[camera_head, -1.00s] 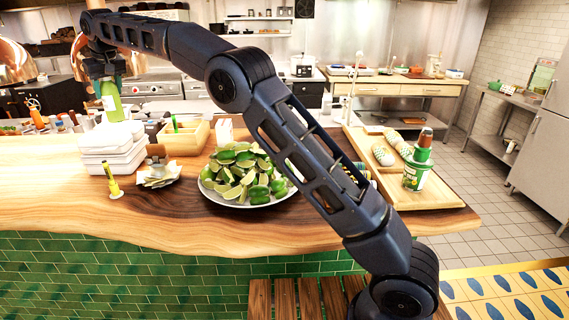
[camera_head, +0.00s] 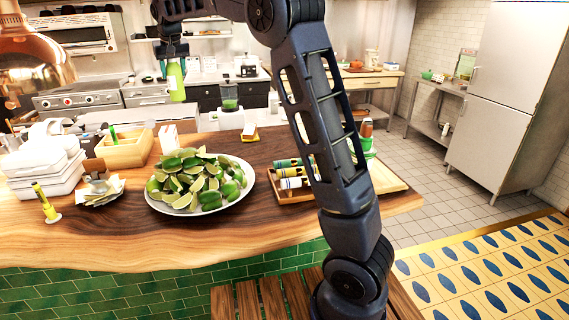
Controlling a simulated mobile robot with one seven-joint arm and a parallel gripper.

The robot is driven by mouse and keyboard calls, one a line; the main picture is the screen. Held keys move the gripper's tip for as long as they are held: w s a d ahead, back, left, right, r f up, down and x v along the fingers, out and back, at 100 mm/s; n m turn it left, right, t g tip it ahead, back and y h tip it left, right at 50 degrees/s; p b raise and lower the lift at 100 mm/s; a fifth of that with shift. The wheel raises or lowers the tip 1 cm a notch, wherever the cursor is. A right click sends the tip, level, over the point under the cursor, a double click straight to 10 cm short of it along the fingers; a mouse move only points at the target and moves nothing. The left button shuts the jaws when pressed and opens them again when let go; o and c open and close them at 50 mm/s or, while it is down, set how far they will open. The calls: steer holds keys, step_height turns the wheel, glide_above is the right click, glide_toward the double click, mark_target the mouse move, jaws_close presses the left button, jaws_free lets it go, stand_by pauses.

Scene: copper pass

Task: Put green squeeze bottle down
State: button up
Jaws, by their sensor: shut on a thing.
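The green squeeze bottle (camera_head: 176,80) hangs upright under my gripper (camera_head: 174,58), which is shut on its top. It is in the air beyond the counter's far side, up and left of the lime plate. The wooden counter (camera_head: 130,236) runs across the view below it. The fingertips are small and dark, so their exact hold on the bottle is hard to make out.
A plate of limes (camera_head: 238,200) stands mid-counter. A tray of rolled items (camera_head: 292,196) is to its right, partly behind my arm. White stacked boxes (camera_head: 40,178), a wooden caddy (camera_head: 126,150) and a yellow bottle (camera_head: 46,205) are left. Bare wood lies along the front.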

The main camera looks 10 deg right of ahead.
steer(key=s+d+f+m+h, duration=0.1)
steer(key=s+d+f+m, duration=0.15)
steer(key=d, duration=1.05)
steer(key=s+d+f+m, duration=0.15)
steer(key=s+d, duration=0.25)
steer(key=d, duration=0.9)
steer(key=s+d+f+m+h, duration=0.1)
steer(key=s+d+f+m, duration=0.15)
steer(key=d, duration=1.05)
step_height(320, 180, down, 20)
steer(key=shift+s+a+n, duration=0.15)
steer(key=shift+a+n, duration=0.1)
steer(key=shift+n, duration=0.2)
steer(key=o, duration=1.1)
steer(key=shift+o, duration=0.2)
